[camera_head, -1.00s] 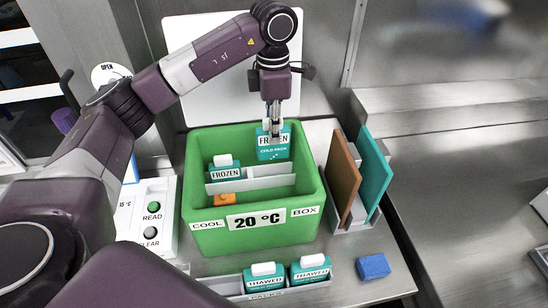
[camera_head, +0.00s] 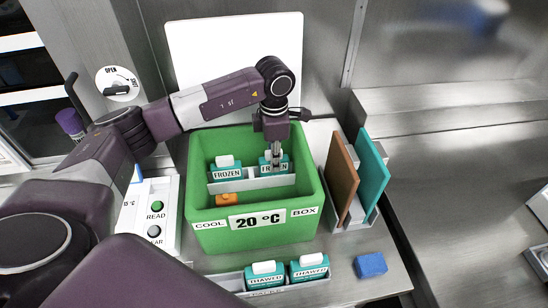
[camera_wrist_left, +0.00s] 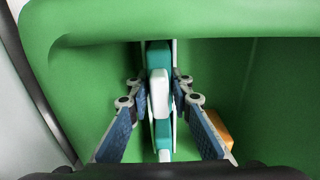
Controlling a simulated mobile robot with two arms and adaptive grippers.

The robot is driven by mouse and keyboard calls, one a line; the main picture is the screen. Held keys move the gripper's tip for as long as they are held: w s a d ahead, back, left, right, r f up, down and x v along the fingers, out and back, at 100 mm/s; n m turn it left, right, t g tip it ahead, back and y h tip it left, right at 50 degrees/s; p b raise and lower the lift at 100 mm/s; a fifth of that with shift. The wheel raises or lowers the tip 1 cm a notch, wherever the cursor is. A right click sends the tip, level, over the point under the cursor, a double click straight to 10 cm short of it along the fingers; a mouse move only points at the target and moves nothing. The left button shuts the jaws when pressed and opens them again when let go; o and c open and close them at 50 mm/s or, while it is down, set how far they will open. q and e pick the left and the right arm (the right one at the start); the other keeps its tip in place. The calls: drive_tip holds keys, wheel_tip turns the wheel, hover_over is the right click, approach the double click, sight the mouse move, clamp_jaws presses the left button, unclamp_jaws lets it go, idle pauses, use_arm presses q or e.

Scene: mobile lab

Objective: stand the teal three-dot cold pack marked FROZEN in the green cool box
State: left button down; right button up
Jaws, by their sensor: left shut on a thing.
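The teal FROZEN cold pack (camera_head: 266,171) is upright in the rear part of the green cool box (camera_head: 275,238), behind a white divider. My left gripper (camera_head: 275,160) is shut on its top from above. The left wrist view shows the fingers on either side of the pack's white cap (camera_wrist_left: 159,92). The pack's dots are hidden, and I cannot tell whether its base touches the floor. Another teal FROZEN pack (camera_head: 226,173) stands to its left in the same rear part. My right gripper is not in view.
An orange object (camera_head: 229,199) lies in the front of the box. THAWED packs (camera_head: 264,278) stand in a tray in front. A rack with brown (camera_head: 341,178) and teal (camera_head: 372,176) panels is at the right, near a blue block (camera_head: 371,265). A READ/CLEAR button box (camera_head: 152,220) is at the left.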

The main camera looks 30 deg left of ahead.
use_arm(q)
drive_tip(key=shift+f, duration=0.2)
drive_tip(key=c, duration=1.7)
unclamp_jaws()
drive_tip(key=shift+c, duration=0.2)
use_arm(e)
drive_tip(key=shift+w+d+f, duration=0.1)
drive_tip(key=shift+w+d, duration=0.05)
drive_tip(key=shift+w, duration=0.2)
use_arm(q)
drive_tip(key=shift+r, duration=0.2)
